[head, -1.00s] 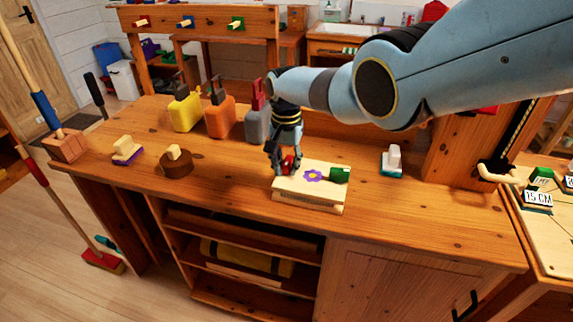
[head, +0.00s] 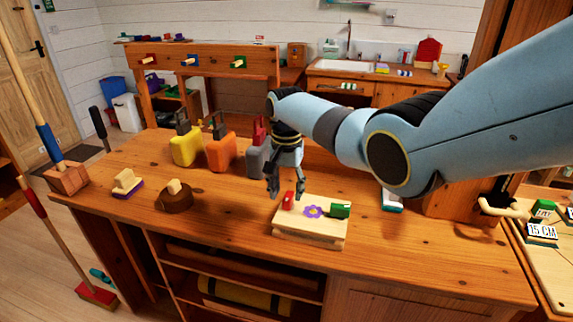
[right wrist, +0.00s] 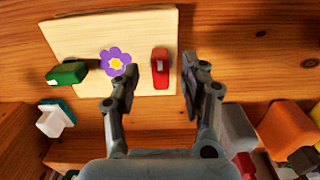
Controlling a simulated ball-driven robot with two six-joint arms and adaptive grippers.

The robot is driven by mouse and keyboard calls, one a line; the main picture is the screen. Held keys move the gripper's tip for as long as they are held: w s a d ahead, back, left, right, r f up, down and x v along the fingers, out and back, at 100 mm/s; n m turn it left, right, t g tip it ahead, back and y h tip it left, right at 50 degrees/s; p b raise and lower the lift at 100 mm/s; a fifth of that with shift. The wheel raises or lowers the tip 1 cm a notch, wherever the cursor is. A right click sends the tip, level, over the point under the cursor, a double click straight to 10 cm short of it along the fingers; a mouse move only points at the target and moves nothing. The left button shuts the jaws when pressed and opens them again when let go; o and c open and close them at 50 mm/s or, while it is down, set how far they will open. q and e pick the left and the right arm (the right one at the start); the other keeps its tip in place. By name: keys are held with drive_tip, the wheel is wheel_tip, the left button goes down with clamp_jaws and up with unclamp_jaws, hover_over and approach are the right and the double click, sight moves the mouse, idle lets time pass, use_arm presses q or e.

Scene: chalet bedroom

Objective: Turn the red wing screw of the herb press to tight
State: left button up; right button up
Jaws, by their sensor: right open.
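The herb press (head: 310,236) is a pale wooden board on the bench, with a purple flower mark on its top between two wing screws. The red wing screw (head: 288,200) is on its left, the green wing screw (head: 340,210) on its right. In the right wrist view the red wing (right wrist: 160,68) points across the board's short side, while the green wing (right wrist: 67,73) lies along its long side. My right gripper (head: 285,190) is open and empty just above the red screw. Its fingertips (right wrist: 160,82) show on either side of the red wing. My left gripper is out of view.
Yellow (head: 186,147), orange (head: 221,152) and grey (head: 258,158) containers stand behind the press to the left. A round brown block (head: 176,200) and a purple-based block (head: 126,186) are farther left.

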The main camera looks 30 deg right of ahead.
sight(286, 200)
wheel_tip(286, 200, up, 8)
drive_tip(key=shift+r, duration=0.1)
idle(0.5)
